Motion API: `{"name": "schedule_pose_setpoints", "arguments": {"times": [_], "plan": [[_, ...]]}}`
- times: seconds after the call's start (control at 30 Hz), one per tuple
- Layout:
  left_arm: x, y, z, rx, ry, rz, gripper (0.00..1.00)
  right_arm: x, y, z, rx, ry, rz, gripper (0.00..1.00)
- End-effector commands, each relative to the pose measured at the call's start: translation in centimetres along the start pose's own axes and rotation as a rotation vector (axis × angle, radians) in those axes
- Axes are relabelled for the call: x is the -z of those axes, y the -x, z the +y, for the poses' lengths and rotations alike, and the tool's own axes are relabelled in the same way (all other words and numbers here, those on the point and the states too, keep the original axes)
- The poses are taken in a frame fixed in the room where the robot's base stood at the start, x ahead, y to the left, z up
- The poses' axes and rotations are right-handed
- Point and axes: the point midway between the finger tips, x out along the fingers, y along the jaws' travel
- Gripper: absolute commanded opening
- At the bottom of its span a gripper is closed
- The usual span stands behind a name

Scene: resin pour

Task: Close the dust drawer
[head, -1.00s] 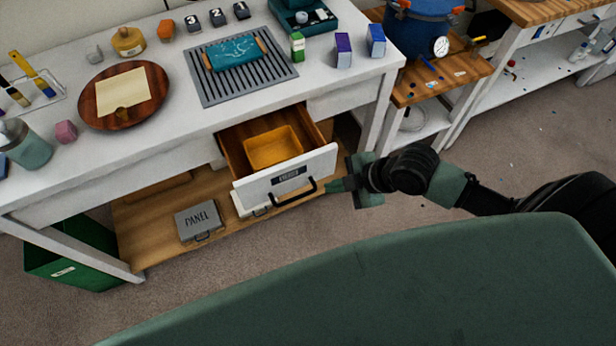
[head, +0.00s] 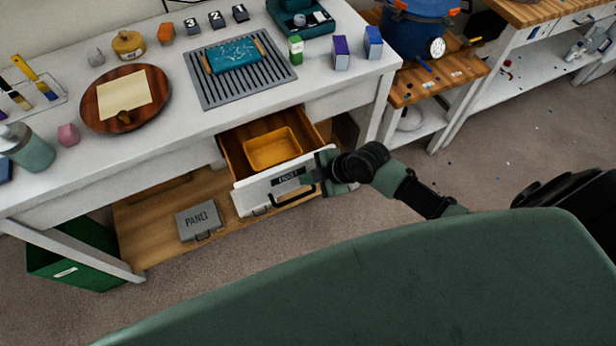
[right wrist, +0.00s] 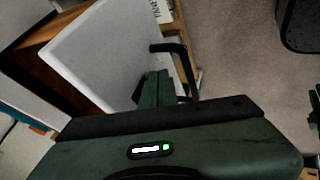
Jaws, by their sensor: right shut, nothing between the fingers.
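The dust drawer (head: 252,194) stands pulled out below the white bench top, with a black bar handle and a dark label on its white front. A yellow-orange tray (head: 272,149) sits inside its wooden box. My right gripper (head: 312,174) is shut and empty, at the right part of the drawer front near the handle. In the right wrist view the gripper's fingers (right wrist: 157,88) are together in front of the white drawer front (right wrist: 95,58), beside the black handle (right wrist: 184,62). I cannot tell whether they touch the front. My left gripper is not in view.
A grey PANEL case (head: 198,221) lies on the wooden lower shelf (head: 150,240) under the bench. A green bin (head: 75,265) stands at the lower left. A wooden side stand (head: 440,80) with a blue pot is to the right. The floor right of the drawer is mostly clear.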

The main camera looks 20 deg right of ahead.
Motion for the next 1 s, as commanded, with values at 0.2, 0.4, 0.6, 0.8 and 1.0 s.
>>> {"name": "schedule_pose_setpoints", "arguments": {"times": [0.2, 0.4, 0.6, 0.8, 1.0], "plan": [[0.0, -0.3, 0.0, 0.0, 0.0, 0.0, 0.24, -0.1, -0.3, 0.5, -0.002, 0.0, 0.0, 0.0], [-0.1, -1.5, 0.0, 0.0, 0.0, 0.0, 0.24, -0.2, -1.7, 2.8, -0.004, 0.001, 0.0, 0.0], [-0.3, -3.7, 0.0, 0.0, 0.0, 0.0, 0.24, -0.2, -3.9, 6.7, -0.006, 0.001, 0.0, 0.0], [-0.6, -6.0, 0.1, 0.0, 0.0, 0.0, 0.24, -0.2, -5.9, 10.4, -0.005, 0.001, 0.0, 0.0], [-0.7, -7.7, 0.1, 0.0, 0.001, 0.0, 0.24, -0.2, -7.2, 13.1, -0.003, -0.001, 0.0, 0.0]]}}
